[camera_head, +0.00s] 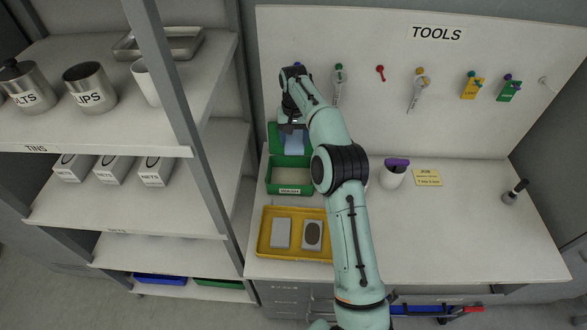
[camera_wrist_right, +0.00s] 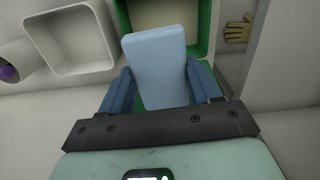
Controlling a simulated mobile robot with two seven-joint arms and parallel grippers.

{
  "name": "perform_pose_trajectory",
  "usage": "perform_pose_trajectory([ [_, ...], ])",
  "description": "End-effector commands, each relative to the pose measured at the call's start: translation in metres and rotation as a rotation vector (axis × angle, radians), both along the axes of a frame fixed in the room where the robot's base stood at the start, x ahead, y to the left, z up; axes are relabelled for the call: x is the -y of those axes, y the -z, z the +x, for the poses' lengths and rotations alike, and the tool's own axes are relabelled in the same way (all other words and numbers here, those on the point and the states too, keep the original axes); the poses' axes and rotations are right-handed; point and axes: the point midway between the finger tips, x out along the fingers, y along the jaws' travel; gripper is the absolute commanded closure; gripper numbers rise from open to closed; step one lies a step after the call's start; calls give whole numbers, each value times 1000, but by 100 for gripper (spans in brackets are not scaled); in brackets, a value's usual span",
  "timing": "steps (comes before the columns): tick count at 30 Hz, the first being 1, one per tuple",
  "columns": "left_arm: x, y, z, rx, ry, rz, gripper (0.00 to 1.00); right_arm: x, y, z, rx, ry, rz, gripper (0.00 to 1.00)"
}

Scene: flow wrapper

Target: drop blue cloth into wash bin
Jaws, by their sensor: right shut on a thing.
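The light blue cloth (camera_head: 294,143) hangs from my right gripper (camera_head: 291,127). In the right wrist view the cloth (camera_wrist_right: 155,62) is a flat blue piece between the two dark blue fingers (camera_wrist_right: 162,86), which are shut on it. The wash bin (camera_head: 289,190) is a green box with a pale inside and a WASH label on its front. It stands just in front of the cloth in the head view. Its green rim also shows beyond the cloth in the right wrist view (camera_wrist_right: 205,28). My left gripper is not in view.
A green panel or box (camera_head: 273,138) stands behind the bin, partly hidden. A yellow tray (camera_head: 264,244) with two flat items lies in front. The pegboard of tools (camera_head: 440,105) rises behind; the shelf rack is left.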

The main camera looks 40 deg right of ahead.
Motion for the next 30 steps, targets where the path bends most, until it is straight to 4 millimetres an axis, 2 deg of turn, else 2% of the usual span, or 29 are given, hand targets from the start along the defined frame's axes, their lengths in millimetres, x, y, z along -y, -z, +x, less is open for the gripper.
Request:
perform_pose_trajectory([
  [16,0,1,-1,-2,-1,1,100,0,53,-1,-2,0,0,71],
  [28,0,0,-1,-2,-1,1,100,0,60,-1,0,0,0,71],
  [29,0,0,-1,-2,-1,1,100,0,60,-1,0,0,0,34],
  [30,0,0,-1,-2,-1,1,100,0,60,-1,0,0,0,21],
])
